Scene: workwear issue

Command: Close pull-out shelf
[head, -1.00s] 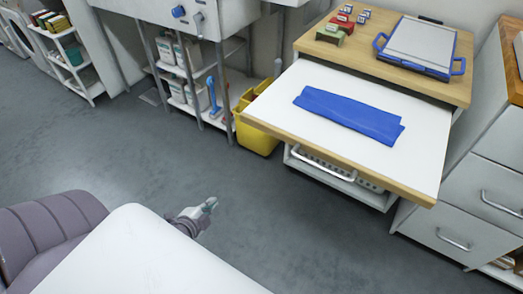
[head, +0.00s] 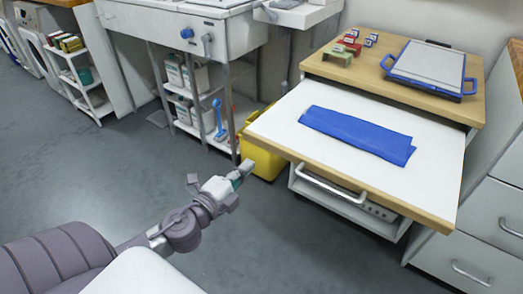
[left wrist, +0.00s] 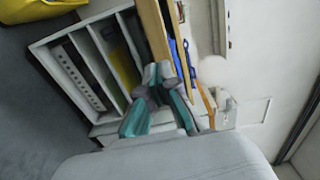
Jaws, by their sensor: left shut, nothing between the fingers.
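The pull-out shelf (head: 420,185), a white board with a wooden edge, sticks out from its cabinet toward me. A folded blue cloth (head: 358,135) lies on it. In the left wrist view the shelf's wooden edge (left wrist: 153,30) runs steeply, just beyond the fingers. My left gripper (head: 246,167) is shut and empty, near the shelf's front left corner in the picture; I cannot tell the exact gap. Its fingers also show in the left wrist view (left wrist: 160,75). My right gripper is in neither view.
The wooden cabinet top (head: 345,68) behind the shelf holds a blue-framed tray (head: 430,68) and small boxes. A handled drawer (head: 330,188) sits below. A yellow bin (head: 262,158) stands left of the shelf, drawers (head: 490,220) at right. Floor in front is clear.

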